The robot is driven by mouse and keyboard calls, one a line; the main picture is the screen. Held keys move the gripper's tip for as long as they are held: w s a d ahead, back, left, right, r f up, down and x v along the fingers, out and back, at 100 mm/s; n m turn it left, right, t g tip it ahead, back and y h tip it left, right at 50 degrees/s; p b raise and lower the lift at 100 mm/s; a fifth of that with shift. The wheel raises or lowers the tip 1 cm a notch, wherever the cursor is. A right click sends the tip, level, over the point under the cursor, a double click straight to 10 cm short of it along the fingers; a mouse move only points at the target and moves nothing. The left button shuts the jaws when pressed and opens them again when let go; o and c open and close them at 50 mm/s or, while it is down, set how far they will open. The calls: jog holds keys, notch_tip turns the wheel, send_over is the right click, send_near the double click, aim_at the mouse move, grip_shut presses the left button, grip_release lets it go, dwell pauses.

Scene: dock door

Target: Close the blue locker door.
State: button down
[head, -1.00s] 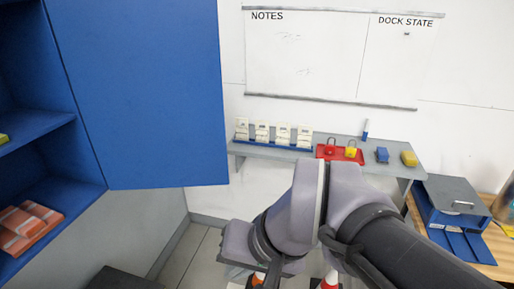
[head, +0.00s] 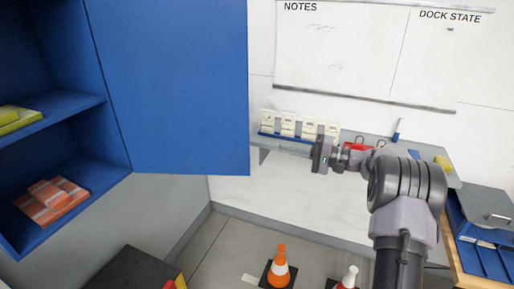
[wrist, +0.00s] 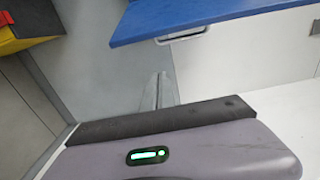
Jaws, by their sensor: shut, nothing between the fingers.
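The blue locker door (head: 170,85) stands open in the head view, swung out to the right of the blue locker (head: 60,112). In the wrist view the blue door (wrist: 210,18) crosses the top, with a grey handle (wrist: 183,36) on it. My gripper (wrist: 163,78) is shut and empty, its fingers pointing toward the door and handle with a gap visible in the picture. In the head view my gripper (head: 290,148) is just right of the door's lower right corner, pointing left; its fingertips are hard to make out against the wall shelf.
The locker holds an orange stack (head: 52,200) and a yellow-green item (head: 18,119). A wall shelf (head: 430,164) stands behind my arm. Orange-striped cone (head: 280,268) and red-white cone (head: 349,278) stand on the floor. A dark box (head: 132,270) sits lower left.

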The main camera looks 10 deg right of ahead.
jog(key=w+a+b, duration=0.2)
jog(key=a+b, duration=0.1)
jog(key=a, duration=0.6)
jog(key=shift+a, duration=0.15)
jog(key=shift+s+f+b, duration=0.1)
jog(key=shift+b, duration=0.2)
